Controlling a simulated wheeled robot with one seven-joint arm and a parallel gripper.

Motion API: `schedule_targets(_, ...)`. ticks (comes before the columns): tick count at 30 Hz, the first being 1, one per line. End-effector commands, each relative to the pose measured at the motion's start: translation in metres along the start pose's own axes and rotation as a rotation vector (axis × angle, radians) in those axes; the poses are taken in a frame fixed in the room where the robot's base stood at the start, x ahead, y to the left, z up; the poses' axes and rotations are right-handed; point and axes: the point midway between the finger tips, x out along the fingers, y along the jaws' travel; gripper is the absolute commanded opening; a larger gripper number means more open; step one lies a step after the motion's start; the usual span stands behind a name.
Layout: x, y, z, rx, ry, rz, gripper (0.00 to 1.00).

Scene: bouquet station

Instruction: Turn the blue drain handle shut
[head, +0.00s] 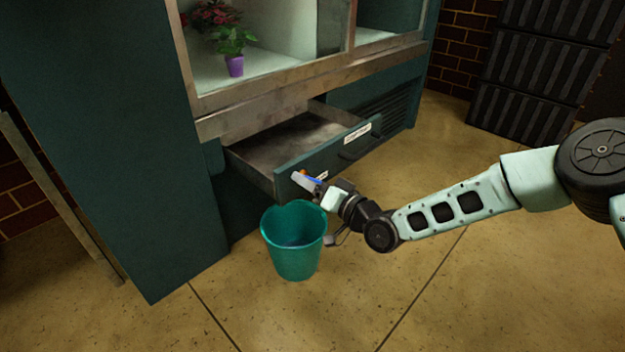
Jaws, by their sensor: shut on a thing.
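My gripper (308,182) is at the front of an open drawer (330,155) in the dark green cabinet. A small blue part, the drain handle (314,181), shows at my fingers, with a bit of orange beside it. My gripper is shut on the blue handle, though the fingers hide most of it. The handle's exact angle is too small to tell.
A teal bucket (294,250) stands on the floor just below my gripper. A purple pot (235,66) with a plant stands inside the cabinet (170,190). Dark ribbed crates (540,70) are stacked at the back right.

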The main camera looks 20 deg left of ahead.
Motion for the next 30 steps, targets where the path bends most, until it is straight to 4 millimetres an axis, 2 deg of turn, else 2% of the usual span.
schedule_targets(18, -0.0004, 0.0018, 0.0004, 0.574, 0.001, 0.001, 0.43)
schedule_targets(30, -0.0003, 0.0013, 0.0005, 0.817, 0.001, 0.001, 0.43)
